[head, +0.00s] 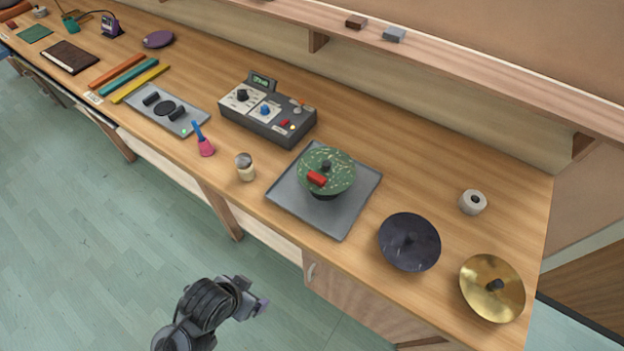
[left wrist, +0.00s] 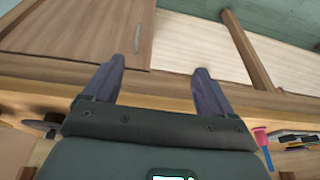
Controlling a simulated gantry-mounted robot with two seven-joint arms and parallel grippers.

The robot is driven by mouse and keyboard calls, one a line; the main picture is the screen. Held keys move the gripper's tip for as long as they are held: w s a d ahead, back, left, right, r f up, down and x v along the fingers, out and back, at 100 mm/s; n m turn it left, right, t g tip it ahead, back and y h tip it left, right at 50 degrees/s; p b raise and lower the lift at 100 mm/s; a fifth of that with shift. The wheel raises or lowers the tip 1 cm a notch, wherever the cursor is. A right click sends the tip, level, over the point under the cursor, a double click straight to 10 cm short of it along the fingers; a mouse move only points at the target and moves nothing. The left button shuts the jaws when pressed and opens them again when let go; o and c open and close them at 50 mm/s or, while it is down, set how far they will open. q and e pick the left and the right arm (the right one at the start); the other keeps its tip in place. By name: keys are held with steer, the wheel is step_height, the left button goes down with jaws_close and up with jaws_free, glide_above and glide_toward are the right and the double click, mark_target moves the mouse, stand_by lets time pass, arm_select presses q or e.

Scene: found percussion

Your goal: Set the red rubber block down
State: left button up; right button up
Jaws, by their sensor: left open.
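The red rubber block (head: 317,178) rests on the green speckled disc (head: 341,163), left of its dark central knob in the head view. The disc sits on a dark support over a grey square tray (head: 288,196). My left gripper (head: 262,304) is in front of the bench, over the floor, well away from the block. In the left wrist view my left gripper (left wrist: 160,70) is open with nothing between its fingers, facing the bench's front edge and cabinet. The red block is not seen in the left wrist view. My right gripper is not in view.
A dark cymbal (head: 408,245), a brass cymbal (head: 492,300) and a white roll (head: 473,203) lie to the right. A shelf (head: 450,55) runs above the back.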

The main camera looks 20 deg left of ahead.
arm_select(q)
steer(key=w+d+r+t+h, duration=0.1)
steer(key=w+d+t, duration=0.1)
steer(key=w+t, duration=0.7)
steer(key=t+h+p, duration=0.2)
steer(key=t+p, duration=0.1)
steer(key=p, duration=0.2)
glide_toward(314, 179)
steer(key=shift+x, duration=4.8)
steer(key=shift+d, duration=0.1)
steer(key=c, duration=1.2)
